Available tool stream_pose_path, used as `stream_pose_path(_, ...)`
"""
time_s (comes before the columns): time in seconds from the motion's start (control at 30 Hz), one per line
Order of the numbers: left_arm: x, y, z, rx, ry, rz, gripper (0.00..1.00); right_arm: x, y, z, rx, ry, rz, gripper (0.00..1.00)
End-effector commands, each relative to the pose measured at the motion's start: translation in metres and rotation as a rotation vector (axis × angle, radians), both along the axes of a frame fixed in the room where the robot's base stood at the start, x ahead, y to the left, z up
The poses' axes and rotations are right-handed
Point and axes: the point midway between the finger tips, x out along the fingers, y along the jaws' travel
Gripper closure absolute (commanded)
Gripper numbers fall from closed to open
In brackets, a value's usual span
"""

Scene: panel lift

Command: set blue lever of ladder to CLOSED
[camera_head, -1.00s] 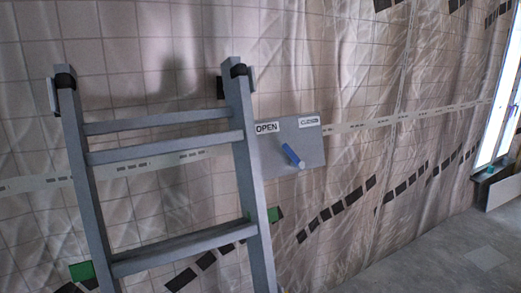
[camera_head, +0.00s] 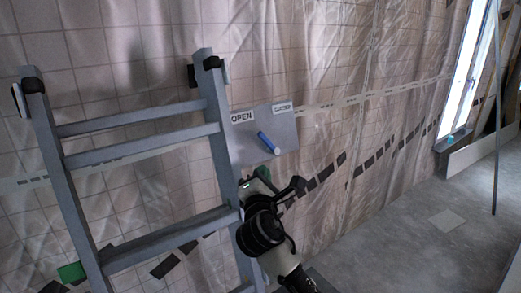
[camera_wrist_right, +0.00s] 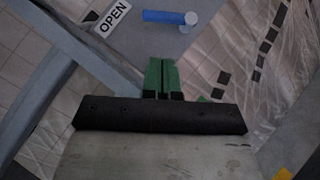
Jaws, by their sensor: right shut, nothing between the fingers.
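The blue lever (camera_head: 267,141) sits on a grey plate (camera_head: 242,153) beside the ladder's right rail (camera_head: 222,130). Its blue arm slants up-left from a pale round end, toward the OPEN label (camera_head: 242,117); the CLOSED label (camera_head: 282,108) is at the plate's upper right. My right gripper (camera_head: 262,172) is just below the plate, apart from the lever. In the right wrist view, its green fingers (camera_wrist_right: 161,75) are together and empty, with the lever (camera_wrist_right: 165,16) beyond their tips and the OPEN label (camera_wrist_right: 113,18) to the left.
The ladder leans at a wall covered with plastic sheeting (camera_head: 340,90). Its rail (camera_wrist_right: 50,85) runs close on the left in the right wrist view. A bright window (camera_head: 466,75) and a thin pole (camera_head: 497,130) stand farther right.

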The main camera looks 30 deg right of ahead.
Motion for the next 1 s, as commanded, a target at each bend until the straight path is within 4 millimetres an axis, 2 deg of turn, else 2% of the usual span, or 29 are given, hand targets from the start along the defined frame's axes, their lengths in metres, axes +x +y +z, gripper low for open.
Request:
stream_pose_path(0.17, 0.000, 0.000, 0.002, 0.001, 0.000, -0.001, 0.57, 0.003, -0.002, 0.001, 0.001, 0.001, 0.000, 1.00)
stream_pose_path(0.27, 0.000, 0.001, 0.007, 0.001, 0.000, -0.001, 0.57, 0.011, -0.006, 0.004, 0.001, 0.001, -0.001, 1.00)
stream_pose_path(0.7, 0.001, 0.002, 0.032, 0.002, -0.001, -0.002, 0.57, 0.075, -0.040, 0.017, 0.002, 0.002, -0.001, 1.00)
stream_pose_path(1.0, 0.001, 0.002, 0.035, 0.002, -0.001, -0.001, 0.57, 0.087, -0.047, 0.017, 0.003, 0.002, 0.001, 1.00)
